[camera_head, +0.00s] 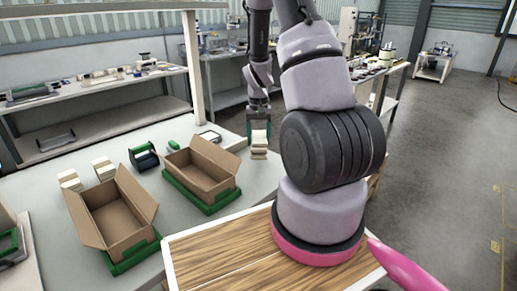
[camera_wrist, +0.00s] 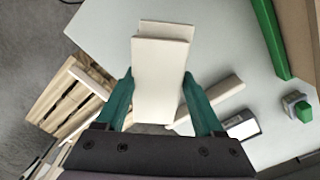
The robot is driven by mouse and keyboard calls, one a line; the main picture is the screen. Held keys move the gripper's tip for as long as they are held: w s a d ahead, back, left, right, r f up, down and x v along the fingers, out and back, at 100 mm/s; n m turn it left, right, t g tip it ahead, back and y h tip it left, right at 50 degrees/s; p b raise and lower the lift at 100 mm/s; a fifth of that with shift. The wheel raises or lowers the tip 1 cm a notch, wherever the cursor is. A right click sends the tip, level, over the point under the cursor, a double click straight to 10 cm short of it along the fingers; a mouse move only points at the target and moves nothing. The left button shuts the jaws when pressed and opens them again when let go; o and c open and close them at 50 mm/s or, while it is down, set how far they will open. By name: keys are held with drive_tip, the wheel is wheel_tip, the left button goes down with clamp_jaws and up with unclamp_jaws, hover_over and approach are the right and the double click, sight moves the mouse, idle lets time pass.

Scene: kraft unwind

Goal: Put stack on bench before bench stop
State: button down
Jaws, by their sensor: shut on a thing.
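My gripper (camera_head: 259,126) is at the far right edge of the white-topped bench (camera_head: 182,224). It is shut on a cream stack (camera_head: 259,146) of flat pieces. In the wrist view my gripper (camera_wrist: 158,76) has a green finger on each side of the stack (camera_wrist: 158,92), whose layers look slightly offset. I cannot tell whether the stack touches the bench. A pale bar (camera_wrist: 220,91) lies on the bench behind and to the right of the stack; I cannot tell whether it is the bench stop.
Two open cardboard boxes (camera_head: 122,222) (camera_head: 207,165) stand on green bases on the bench. Two other cream stacks (camera_head: 69,180) (camera_head: 103,168) and a dark green-handled holder (camera_head: 143,157) stand behind them. A wooden pallet (camera_wrist: 68,100) is beyond the bench edge.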

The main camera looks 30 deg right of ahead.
sight(258, 137)
wheel_tip(258, 137, up, 5)
drive_tip(key=shift+f, duration=0.15)
drive_tip(key=shift+w+a+r+m, duration=0.15)
drive_tip(key=shift+w+r+m, duration=0.05)
drive_tip(key=shift+r+m, duration=0.1)
drive_tip(key=m, duration=0.1)
drive_tip(key=w+m, duration=0.1)
drive_tip(key=m, duration=0.1)
drive_tip(key=shift+w+a+r, duration=0.15)
drive_tip(key=shift+a, duration=0.1)
drive_tip(key=f+m, duration=0.1)
drive_tip(key=f, duration=0.2)
drive_tip(key=w+f+m, duration=0.1)
drive_tip(key=f+m, duration=0.1)
drive_tip(key=f, duration=0.1)
drive_tip(key=w+a+f+m, duration=0.1)
drive_tip(key=f+m, duration=0.1)
drive_tip(key=f, duration=0.2)
drive_tip(key=shift+w+a, duration=0.1)
drive_tip(key=shift+w, duration=0.05)
unclamp_jaws()
drive_tip(key=shift+f, duration=0.1)
